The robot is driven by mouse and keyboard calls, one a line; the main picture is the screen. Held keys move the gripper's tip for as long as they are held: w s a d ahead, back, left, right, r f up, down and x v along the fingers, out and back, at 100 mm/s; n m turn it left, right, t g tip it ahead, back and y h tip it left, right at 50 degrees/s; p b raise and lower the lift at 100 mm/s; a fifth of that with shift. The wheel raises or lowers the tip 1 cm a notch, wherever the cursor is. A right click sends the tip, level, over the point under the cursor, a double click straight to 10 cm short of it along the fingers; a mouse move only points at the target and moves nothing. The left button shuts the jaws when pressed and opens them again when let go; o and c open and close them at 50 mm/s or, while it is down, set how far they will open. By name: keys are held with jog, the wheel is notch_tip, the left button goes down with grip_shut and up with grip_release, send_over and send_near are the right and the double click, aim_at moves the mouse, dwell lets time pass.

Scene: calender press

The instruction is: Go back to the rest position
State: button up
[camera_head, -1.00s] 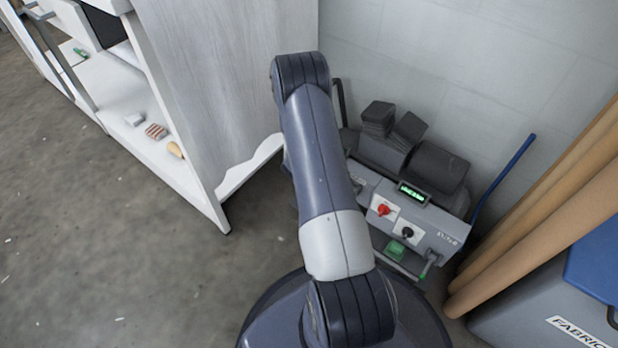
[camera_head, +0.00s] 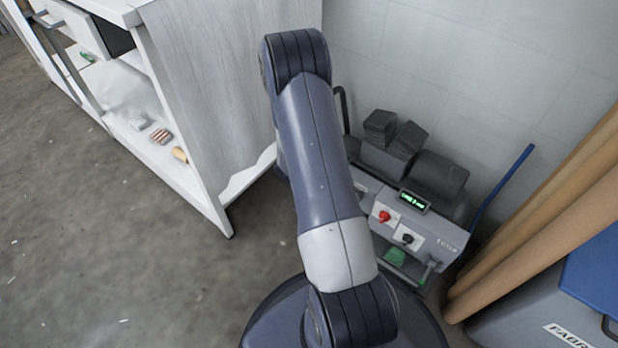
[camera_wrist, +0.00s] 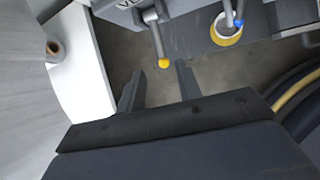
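My gripper (camera_wrist: 160,88) shows in the wrist view with its two dark fingers apart and nothing between them. Bare grey floor shows below and between the fingers. In the head view my arm rises across the middle and bends at the top, and my gripper is hidden there.
A grey machine (camera_head: 436,232) with a red knob, black knob and green display stands by the wall. A white cabinet (camera_head: 215,85) with open shelves stands left. Brown rolls (camera_head: 545,235) and a grey-blue bin (camera_head: 590,285) are right. The floor at left (camera_head: 90,250) is clear.

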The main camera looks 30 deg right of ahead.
jog(key=b+x, duration=0.2)
jog(key=x, duration=0.9)
jog(key=shift+s, duration=0.1)
jog(key=shift+b, duration=0.3)
jog(key=shift+r, duration=0.1)
